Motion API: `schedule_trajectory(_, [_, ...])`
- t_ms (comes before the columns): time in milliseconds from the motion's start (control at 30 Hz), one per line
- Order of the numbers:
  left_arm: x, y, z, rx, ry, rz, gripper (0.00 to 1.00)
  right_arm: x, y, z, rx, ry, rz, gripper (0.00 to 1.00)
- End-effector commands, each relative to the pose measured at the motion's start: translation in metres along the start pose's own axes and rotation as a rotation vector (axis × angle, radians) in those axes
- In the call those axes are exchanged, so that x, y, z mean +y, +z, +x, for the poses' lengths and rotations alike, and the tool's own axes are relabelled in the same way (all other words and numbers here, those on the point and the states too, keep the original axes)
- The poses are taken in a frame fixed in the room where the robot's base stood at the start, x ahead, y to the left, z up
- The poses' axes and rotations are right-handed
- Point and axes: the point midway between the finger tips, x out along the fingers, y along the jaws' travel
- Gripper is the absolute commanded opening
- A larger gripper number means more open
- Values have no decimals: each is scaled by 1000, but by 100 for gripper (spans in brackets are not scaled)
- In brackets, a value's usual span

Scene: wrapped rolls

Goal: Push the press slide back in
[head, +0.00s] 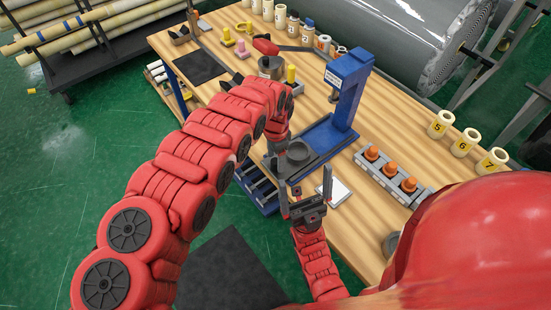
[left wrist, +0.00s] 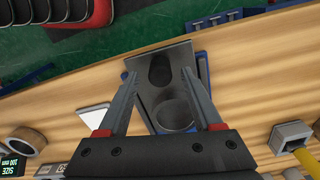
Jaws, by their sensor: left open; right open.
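The blue press (head: 347,88) stands on the wooden bench, with its blue base (head: 325,138) running toward the bench's front edge. The grey press slide (head: 299,157) sits at the front end of that base, sticking out. In the left wrist view the slide (left wrist: 153,82) shows a round recess and a dark oval. My left gripper (left wrist: 158,76) is open, its fingers over the two sides of the slide; contact cannot be told. In the head view its fingers are partly hidden by my arm. My right gripper (head: 305,190) is open and empty, close in front of the slide.
A grey rack with orange-topped pieces (head: 392,172) lies right of the press. A white pad (head: 335,191) lies beside the slide. A grey pot (head: 271,67) stands behind my left arm. Blue drawers (head: 258,188) are under the bench edge. Numbered rolls (head: 440,123) stand along the far right edge.

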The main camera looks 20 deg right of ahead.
Motion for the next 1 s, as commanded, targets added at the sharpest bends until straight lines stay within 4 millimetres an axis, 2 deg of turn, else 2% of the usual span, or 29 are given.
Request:
schedule_trajectory(267, [0, 0, 20, -1, -1, 0, 67, 0, -1, 5, 0, 0, 0, 100])
schedule_trajectory(567, [0, 1, 22, -1, -2, -1, 67, 0, -1, 5, 0, 0, 0, 100])
schedule_trajectory(667, [-1, 0, 22, -1, -2, -1, 52, 0, -1, 5, 0, 0, 0, 100])
schedule_trajectory(933, [-1, 0, 21, 0, -2, -2, 4, 0, -1, 5, 0, 0, 0, 100])
schedule_trajectory(1000, [-1, 0, 21, 0, -2, -2, 0, 0, -1, 5, 0, 0, 0, 100])
